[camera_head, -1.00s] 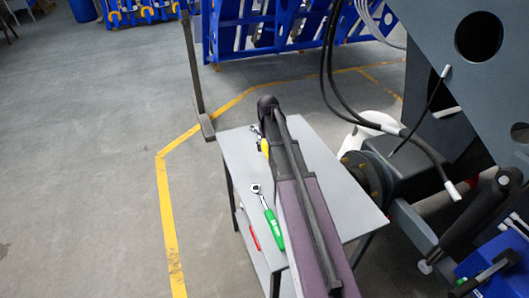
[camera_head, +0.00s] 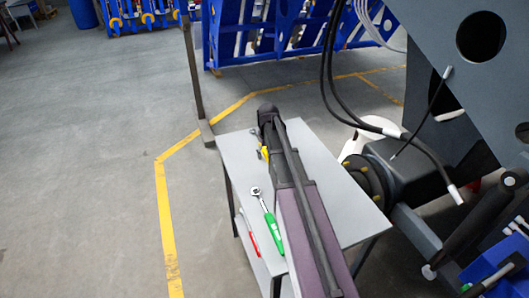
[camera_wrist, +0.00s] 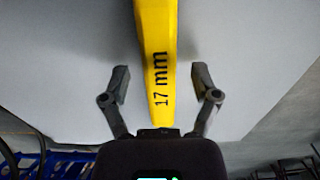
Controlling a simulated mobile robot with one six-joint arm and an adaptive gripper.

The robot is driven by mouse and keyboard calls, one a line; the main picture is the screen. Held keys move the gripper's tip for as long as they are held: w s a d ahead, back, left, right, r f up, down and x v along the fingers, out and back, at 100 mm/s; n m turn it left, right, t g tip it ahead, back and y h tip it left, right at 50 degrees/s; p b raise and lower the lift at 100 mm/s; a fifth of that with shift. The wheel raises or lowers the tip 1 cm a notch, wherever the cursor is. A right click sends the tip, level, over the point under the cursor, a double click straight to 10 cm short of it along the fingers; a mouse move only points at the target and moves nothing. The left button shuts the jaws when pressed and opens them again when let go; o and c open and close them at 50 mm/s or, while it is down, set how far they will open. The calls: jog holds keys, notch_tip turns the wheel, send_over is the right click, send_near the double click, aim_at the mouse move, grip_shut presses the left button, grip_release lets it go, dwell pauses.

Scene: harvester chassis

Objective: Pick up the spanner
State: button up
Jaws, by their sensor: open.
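The spanner is yellow with "17 mm" printed on it. Its yellow shaft (camera_wrist: 158,60) runs down the middle of the wrist view, over a grey surface. In the head view, part of the yellow spanner (camera_head: 264,153) shows at the left edge of my arm, which hides the rest. My gripper (camera_wrist: 162,84) is open, with one finger on each side of the spanner and a visible gap to both. I cannot tell how high the fingers are above the table. In the head view my arm hides the fingers.
A grey table (camera_head: 335,180) bears the tools. A green-handled ratchet (camera_head: 269,222) lies near its left edge. A red tool (camera_head: 249,237) is on the lower shelf. The dark harvester chassis (camera_head: 440,60) with hanging hoses stands close on the right. Open floor lies left.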

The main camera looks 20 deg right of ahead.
grip_shut()
jog(key=shift+r, duration=0.1)
notch_tip(320, 180, up, 2)
jog(key=p, duration=0.2)
jog(key=shift+r+p, duration=0.25)
jog(key=shift+p, duration=0.15)
jog(key=shift+s+r+p, duration=0.5)
jog(key=shift+r+p, duration=0.05)
jog(key=shift+r, duration=0.05)
jog(key=s, duration=1)
jog(key=s+r+p, duration=0.1)
jog(key=s, duration=0.4)
